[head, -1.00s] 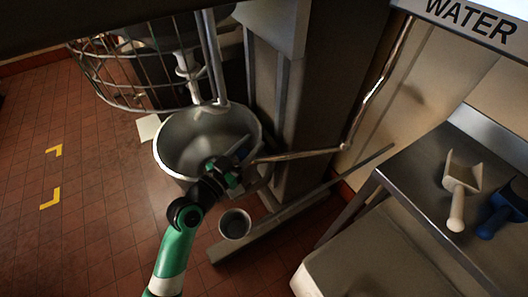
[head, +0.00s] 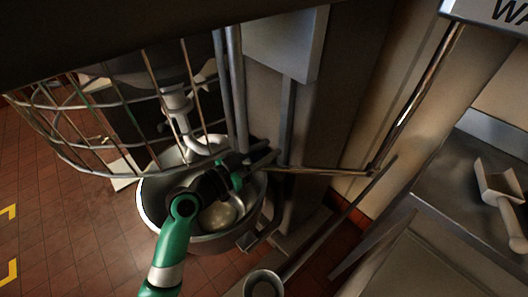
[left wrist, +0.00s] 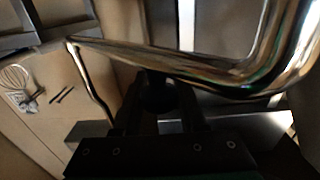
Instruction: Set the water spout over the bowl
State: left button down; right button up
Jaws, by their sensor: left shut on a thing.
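The metal bowl (head: 152,207) of the mixer stands at centre left in the head view, under the wire guard. The water spout (head: 322,170) is a thin shiny pipe that comes down from the water box at upper right, bends at an elbow, and runs left to the bowl's right rim. It also crosses the left wrist view (left wrist: 185,62), large and close. My left gripper (head: 258,158) is shut on the spout near the bowl's back right rim. The gripper hides the spout's end, so I cannot tell exactly where its outlet is. My right gripper is not in view.
The wire guard (head: 95,172) and a mixer hook (head: 190,135) hang over the bowl's back. The mixer column (head: 335,120) stands behind. A small metal cup (head: 263,284) is in front of the bowl. A steel table with a scoop (head: 503,195) is at right.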

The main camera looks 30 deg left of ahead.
pick_arm(q)
jog(key=shift+c, duration=2.3)
grip_release()
jog(key=shift+s, duration=0.1)
jog(key=p+v, duration=0.4)
jog(key=v, duration=0.7)
jog(key=shift+s, duration=0.25)
